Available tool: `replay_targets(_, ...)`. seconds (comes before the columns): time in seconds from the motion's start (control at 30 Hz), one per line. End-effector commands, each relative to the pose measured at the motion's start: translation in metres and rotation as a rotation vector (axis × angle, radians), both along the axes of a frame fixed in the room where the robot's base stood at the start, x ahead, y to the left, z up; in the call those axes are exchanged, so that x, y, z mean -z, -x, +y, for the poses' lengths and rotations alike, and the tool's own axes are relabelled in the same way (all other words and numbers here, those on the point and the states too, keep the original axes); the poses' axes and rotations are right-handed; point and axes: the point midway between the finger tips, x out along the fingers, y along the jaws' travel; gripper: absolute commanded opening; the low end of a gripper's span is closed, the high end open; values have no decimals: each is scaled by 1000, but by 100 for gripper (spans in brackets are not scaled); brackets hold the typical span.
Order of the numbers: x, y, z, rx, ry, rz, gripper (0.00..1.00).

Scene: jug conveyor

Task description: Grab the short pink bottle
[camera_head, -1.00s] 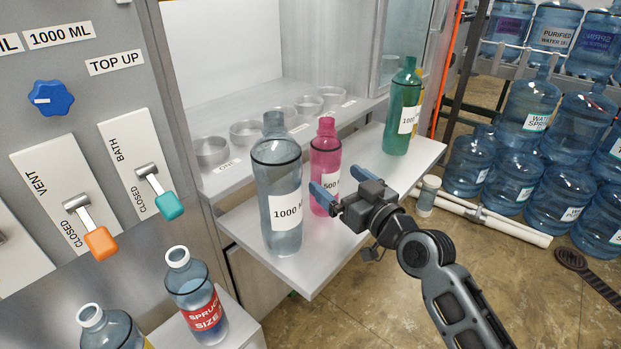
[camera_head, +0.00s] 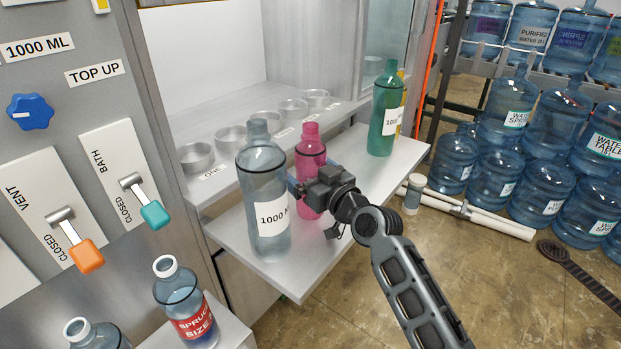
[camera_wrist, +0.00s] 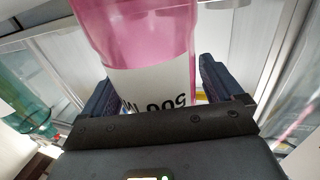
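The short pink bottle (camera_head: 311,150) stands upright on the metal shelf, behind and to the right of the clear 1000 ml bottle (camera_head: 264,190). My gripper (camera_head: 303,184) is at the pink bottle, with its body hiding part of the bottle's lower right side. In the wrist view the pink bottle (camera_wrist: 140,35), with its white 500 label, is between the two blue fingers of my gripper (camera_wrist: 150,85). A gap shows on the bottle's right side, and the left finger is close to the bottle.
A green bottle (camera_head: 384,110) stands farther back on the shelf (camera_head: 345,215). Several glass dishes (camera_head: 232,138) line the ledge behind. Levers (camera_head: 142,200) and a knob are on the panel at left. Large water jugs (camera_head: 510,170) stand at right.

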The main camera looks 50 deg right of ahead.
Motion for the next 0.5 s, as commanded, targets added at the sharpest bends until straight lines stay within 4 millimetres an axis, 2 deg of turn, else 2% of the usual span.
replay_targets(0.07, 0, 0, 0, 0, 0, 0, 85)
replay_targets(0.5, 0, 0, 0, 0, 0, 0, 44)
